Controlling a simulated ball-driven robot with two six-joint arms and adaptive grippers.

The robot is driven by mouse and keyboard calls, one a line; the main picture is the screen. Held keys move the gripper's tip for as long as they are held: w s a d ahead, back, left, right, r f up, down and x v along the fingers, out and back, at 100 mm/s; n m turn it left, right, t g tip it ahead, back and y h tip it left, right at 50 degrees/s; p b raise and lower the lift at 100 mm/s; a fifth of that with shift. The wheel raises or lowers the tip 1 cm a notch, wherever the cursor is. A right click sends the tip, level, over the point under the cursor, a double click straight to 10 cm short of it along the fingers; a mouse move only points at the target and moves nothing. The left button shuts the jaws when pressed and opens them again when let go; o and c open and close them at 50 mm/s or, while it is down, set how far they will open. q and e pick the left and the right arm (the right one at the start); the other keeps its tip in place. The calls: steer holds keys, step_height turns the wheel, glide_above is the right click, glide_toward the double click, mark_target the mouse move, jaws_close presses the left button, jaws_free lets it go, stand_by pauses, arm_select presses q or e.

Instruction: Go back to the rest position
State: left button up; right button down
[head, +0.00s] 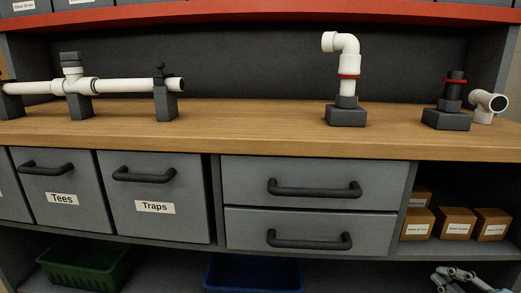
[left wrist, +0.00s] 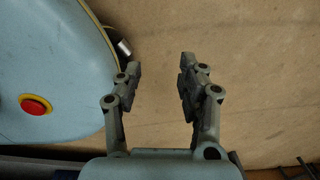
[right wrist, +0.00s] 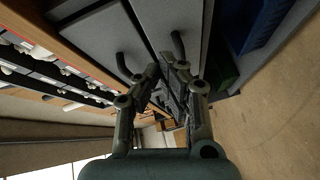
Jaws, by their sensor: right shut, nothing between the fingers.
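My right gripper (head: 441,276) shows at the lower right corner of the head view, low in front of the shelf. In the right wrist view my right gripper (right wrist: 164,76) has its fingers together with nothing between them. My left gripper (left wrist: 160,72) is not in the head view. In the left wrist view its two fingers stand apart with bare floor between them, and it is empty. A pale blue rounded body with a red button, part of me, is left of it.
A wooden workbench (head: 260,120) carries a white pipe run (head: 120,86), a white elbow pipe on a stand (head: 347,72) and a dark stand (head: 447,118). Below are drawers (head: 310,180), a Traps bin (head: 150,190), cardboard boxes (head: 456,220), a green crate (head: 85,265) and a blue crate (head: 252,275).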

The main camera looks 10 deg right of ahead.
steer(key=s+a+f+m+g+h+p, duration=0.1)
steer(key=s+a+f+m+g+h, duration=0.15)
steer(key=s+f, duration=0.45)
steer(key=s+a+f+m+g+h, duration=0.1)
steer(key=s+f+m+g, duration=0.1)
steer(key=s+f+m, duration=0.45)
steer(key=s+a+f+m+g+h+p, duration=0.15)
steer(key=s+f, duration=0.25)
steer(key=f, duration=0.5)
arm_select(q)
steer(key=r, duration=0.1)
steer(key=s+d+r, duration=0.1)
steer(key=shift+s+r, duration=0.1)
steer(key=shift+r, duration=0.3)
arm_select(e)
steer(key=s+a+f+m+g, duration=0.2)
steer(key=s+a+f+g, duration=0.1)
steer(key=s, duration=0.5)
steer(key=s+a+f+m+g, duration=0.2)
steer(key=s+a+f+g, duration=0.1)
steer(key=s, duration=0.5)
steer(key=s+a+f+m+g, duration=0.3)
steer(key=s+f, duration=0.1)
steer(key=s, duration=0.5)
steer(key=shift+f+g, duration=0.15)
steer(key=shift+g, duration=0.25)
steer(key=shift+a, duration=0.1)
